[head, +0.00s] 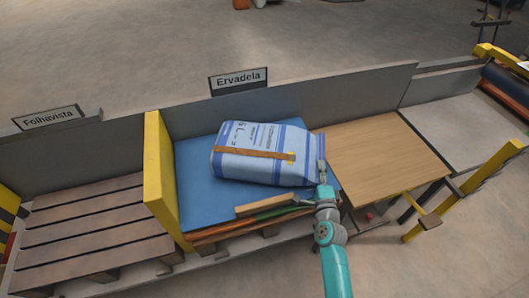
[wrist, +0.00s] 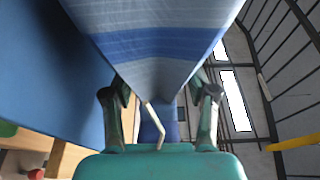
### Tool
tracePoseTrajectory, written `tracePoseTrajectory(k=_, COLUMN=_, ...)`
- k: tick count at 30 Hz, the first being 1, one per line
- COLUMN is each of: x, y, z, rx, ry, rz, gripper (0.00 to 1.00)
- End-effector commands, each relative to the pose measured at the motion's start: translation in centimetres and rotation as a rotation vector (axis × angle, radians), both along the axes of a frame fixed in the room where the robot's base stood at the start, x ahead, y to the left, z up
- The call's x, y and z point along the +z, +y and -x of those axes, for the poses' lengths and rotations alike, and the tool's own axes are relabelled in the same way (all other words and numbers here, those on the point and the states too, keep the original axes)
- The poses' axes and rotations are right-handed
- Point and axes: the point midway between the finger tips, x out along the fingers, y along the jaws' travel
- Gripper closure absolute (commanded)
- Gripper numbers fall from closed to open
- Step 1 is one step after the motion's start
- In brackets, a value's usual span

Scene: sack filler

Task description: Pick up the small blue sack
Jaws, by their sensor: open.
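A pale blue and white sack (head: 262,150) with printed lettering and an orange-brown band lies on the blue sheet (head: 192,178), below the Ervadela sign. My gripper (head: 321,172) is at the sack's right end in the head view. In the wrist view the sack (wrist: 158,45) fills the upper middle and narrows toward my gripper (wrist: 160,104). The open fingers stand on either side of this narrowed end. I cannot tell whether they touch it. A thin bent pale piece shows between the fingers. The sack's far end is hidden in the wrist view.
A yellow divider (head: 162,180) stands left of the sack, with an empty slatted pallet (head: 90,235) beyond it. A short wooden piece (head: 265,205) lies at the front edge. A bare wooden tabletop (head: 385,155) is on the right. A low grey wall (head: 300,98) runs behind.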

Motion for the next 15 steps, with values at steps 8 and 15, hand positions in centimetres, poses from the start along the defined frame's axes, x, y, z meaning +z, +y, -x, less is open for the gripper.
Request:
tracePoseTrajectory(k=8, x=-0.05, y=0.02, z=-0.19, rx=0.000, ry=0.001, rz=0.000, gripper=0.45)
tracePoseTrajectory(k=15, x=-0.05, y=0.01, z=-0.18, rx=0.000, ry=0.001, rz=0.000, gripper=1.00)
